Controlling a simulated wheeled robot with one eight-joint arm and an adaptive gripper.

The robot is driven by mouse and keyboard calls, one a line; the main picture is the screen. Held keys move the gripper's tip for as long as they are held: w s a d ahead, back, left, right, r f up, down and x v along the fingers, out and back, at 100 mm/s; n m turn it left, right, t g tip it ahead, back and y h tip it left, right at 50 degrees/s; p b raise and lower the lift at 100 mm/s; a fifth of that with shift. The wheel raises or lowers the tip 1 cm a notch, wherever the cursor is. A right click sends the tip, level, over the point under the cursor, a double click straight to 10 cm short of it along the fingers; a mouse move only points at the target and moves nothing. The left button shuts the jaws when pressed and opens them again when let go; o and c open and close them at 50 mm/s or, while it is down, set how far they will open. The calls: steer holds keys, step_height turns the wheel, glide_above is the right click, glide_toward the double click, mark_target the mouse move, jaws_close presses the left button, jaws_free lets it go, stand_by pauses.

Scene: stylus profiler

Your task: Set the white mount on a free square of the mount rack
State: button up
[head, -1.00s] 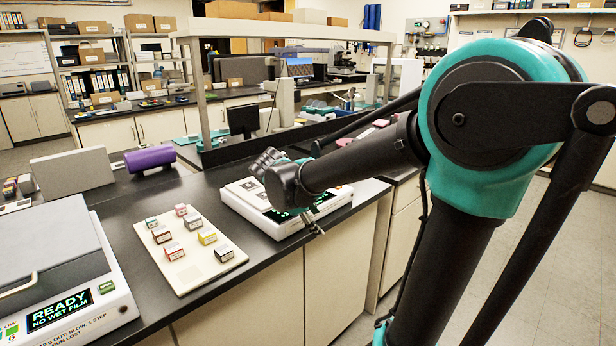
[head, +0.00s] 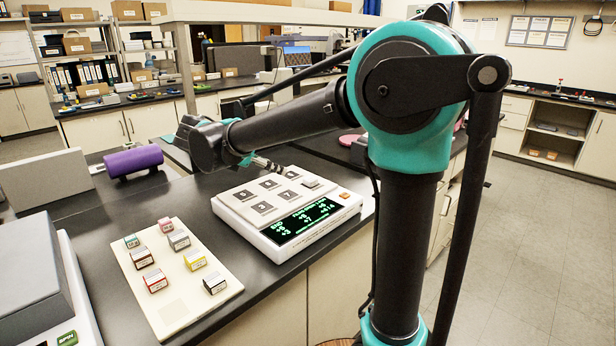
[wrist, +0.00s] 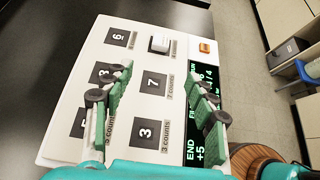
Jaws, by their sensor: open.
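The white mount (head: 311,182) sits on the right back pad of a white stylus profiler (head: 345,203). In the wrist view the mount (wrist: 160,43) is upright, ahead of my open fingers and apart from them. My gripper (wrist: 158,72) is empty and hangs over the profiler's pads, above the pad numbered 7. In the head view the gripper (head: 268,163) is small, at the back of the profiler. The cream mount rack (head: 205,307) lies to the left and holds several coloured mounts. A bare square (head: 172,310) shows near its front end.
Dark numbered pads (wrist: 146,132) cover the profiler top beside a lit green display (head: 303,220). An orange button (wrist: 205,47) is at its corner. A grey-lidded machine (head: 30,275) stands left of the rack. A purple roll (head: 133,161) lies behind. Dark bench top is clear between rack and profiler.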

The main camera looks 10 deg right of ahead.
glide_toward(309, 179)
steer(key=x, duration=0.3)
steer(key=shift+w+f, duration=0.2)
steer(key=shift+f, duration=0.1)
steer(key=shift+d+x, duration=0.25)
steer(key=shift+x, duration=2.55)
steer(key=shift+s+a+r, duration=0.1)
steer(key=shift+r, duration=0.1)
steer(key=shift+c, duration=0.5)
steer(key=c, duration=0.8)
